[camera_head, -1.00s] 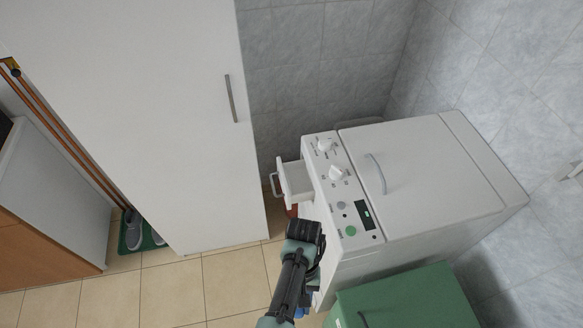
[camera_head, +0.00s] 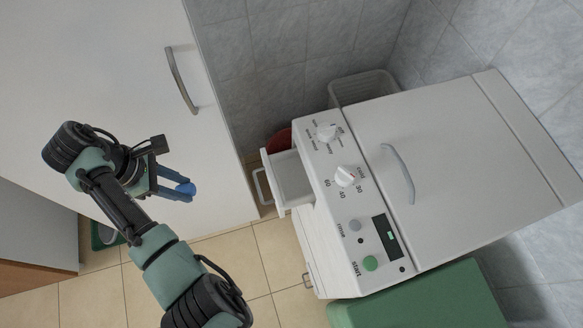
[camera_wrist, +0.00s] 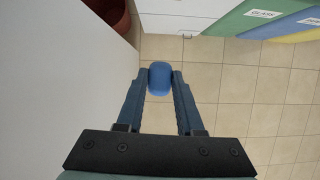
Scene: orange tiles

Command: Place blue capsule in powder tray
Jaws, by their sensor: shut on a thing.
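The blue capsule (camera_wrist: 160,78) is held between the two fingertips of my gripper (camera_wrist: 160,86) in the wrist view. In the head view my gripper (camera_head: 178,188) is at the left, in front of the tall white cabinet, with the capsule (camera_head: 187,188) at its tips. The powder tray (camera_head: 291,178) is a white drawer pulled out from the upper front of the white washing machine (camera_head: 450,150). It looks empty. My gripper is to the left of the tray and apart from it.
The tall white cabinet (camera_head: 110,60) stands left of the tray. A reddish-brown container (camera_head: 279,141) is behind the tray. A green bin (camera_head: 420,300) stands by the machine's near side. Tiled floor (camera_head: 225,255) is clear in front.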

